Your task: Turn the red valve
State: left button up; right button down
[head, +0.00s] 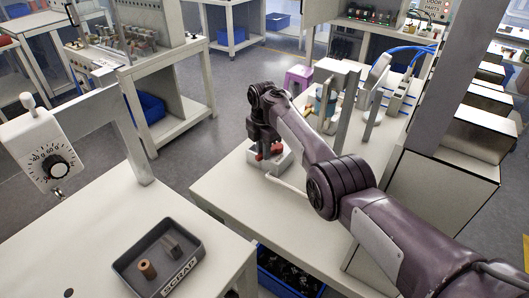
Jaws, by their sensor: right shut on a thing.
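The red valve (276,148) shows as small red parts on a light box-like fixture (284,162) on the middle white table. My right gripper (265,154) points down at it from above, at the end of my dark purple right arm. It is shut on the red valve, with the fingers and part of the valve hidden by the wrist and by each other. The exact turn of the valve cannot be told. My left gripper is not in view.
A grey scrap tray (135,262) with small parts lies on the left table. A white dial box (42,160) on a post (128,130) stands behind it. A metal stand (335,80) rises behind my right arm. The middle table's front left is clear.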

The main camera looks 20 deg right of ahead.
jog(key=shift+w+f+m, duration=0.1)
jog(key=shift+w+m, duration=0.15)
jog(key=shift+m, duration=0.25)
jog(key=m+b, duration=0.1)
jog(key=b, duration=0.2)
jog(key=w+m+b, duration=0.1)
jog(key=b, duration=0.2)
jog(key=shift+w+a+f+m, duration=0.2)
jog(key=shift+m, duration=0.1)
jog(key=shift+w+r+m+b, duration=0.15)
jog(key=shift+r+m+b, duration=0.2)
jog(key=shift+b, duration=0.7)
jog(key=c, duration=1.4)
grip_release()
jog(key=shift+o, duration=0.2)
notch_tip(320, 180, up, 8)
jog(key=shift+f, duration=0.15)
jog(key=shift+c, duration=0.2)
